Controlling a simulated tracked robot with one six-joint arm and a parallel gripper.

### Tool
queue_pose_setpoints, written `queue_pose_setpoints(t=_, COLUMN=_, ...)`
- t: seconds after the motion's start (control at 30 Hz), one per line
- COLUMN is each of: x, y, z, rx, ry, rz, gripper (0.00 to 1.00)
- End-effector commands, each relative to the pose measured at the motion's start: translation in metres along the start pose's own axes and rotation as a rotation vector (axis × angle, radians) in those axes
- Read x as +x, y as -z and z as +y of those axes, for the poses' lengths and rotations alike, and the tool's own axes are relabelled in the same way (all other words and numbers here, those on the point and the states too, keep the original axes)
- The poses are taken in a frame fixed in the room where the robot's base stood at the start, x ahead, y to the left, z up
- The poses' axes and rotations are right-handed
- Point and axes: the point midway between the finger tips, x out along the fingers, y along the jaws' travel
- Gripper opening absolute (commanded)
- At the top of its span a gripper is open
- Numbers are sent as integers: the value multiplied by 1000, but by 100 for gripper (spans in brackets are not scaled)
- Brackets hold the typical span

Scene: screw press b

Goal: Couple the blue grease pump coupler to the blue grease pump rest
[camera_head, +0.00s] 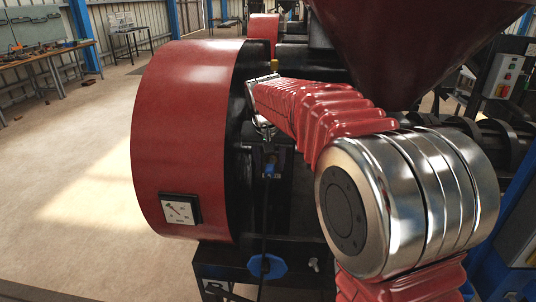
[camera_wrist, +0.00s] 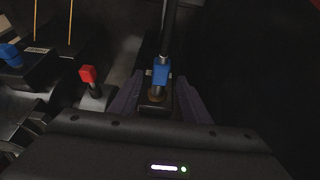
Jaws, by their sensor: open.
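In the wrist view a blue coupler (camera_wrist: 161,73) on a dark hose stands between the two dark fingers of my gripper (camera_wrist: 160,103). The fingers are open, one on each side, with gaps to it. A brass-coloured ring and a dark block (camera_wrist: 157,104) show at its lower end; I cannot tell whether it is seated there. Another blue piece (camera_wrist: 10,55) sits on a dark block at the left; I cannot tell which is the rest. In the head view a small blue part (camera_head: 269,169) shows below my arm's end, with a dark line running down from it.
A red drum-shaped guard (camera_head: 188,140) with a gauge (camera_head: 180,209) stands close on the left. A blue knob (camera_head: 266,266) is low in front. A red-capped part (camera_wrist: 88,74) stands left of my fingers. A red hopper (camera_head: 415,40) hangs above. Floor at left is free.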

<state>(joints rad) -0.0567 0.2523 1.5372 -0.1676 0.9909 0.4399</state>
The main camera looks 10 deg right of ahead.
Motion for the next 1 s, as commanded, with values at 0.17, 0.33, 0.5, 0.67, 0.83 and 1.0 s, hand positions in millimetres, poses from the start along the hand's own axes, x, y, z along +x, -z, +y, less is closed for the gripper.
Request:
queue_pose_setpoints(t=0.17, x=12, y=0, z=0, rx=0, ry=0, rz=1, gripper=43)
queue_pose_setpoints(t=0.33, x=14, y=0, z=0, rx=0, ry=0, rz=1, gripper=43)
queue_pose_setpoints(t=0.5, x=13, y=0, z=0, rx=-1, ry=0, rz=1, gripper=41)
queue_pose_setpoints(t=0.67, x=13, y=0, z=0, rx=-1, ry=0, rz=1, gripper=30)
queue_pose_setpoints(t=0.83, x=13, y=0, z=-1, rx=-1, ry=1, rz=1, gripper=18)
queue_pose_setpoints(t=1.0, x=13, y=0, z=-1, rx=-2, ry=1, rz=1, gripper=6)
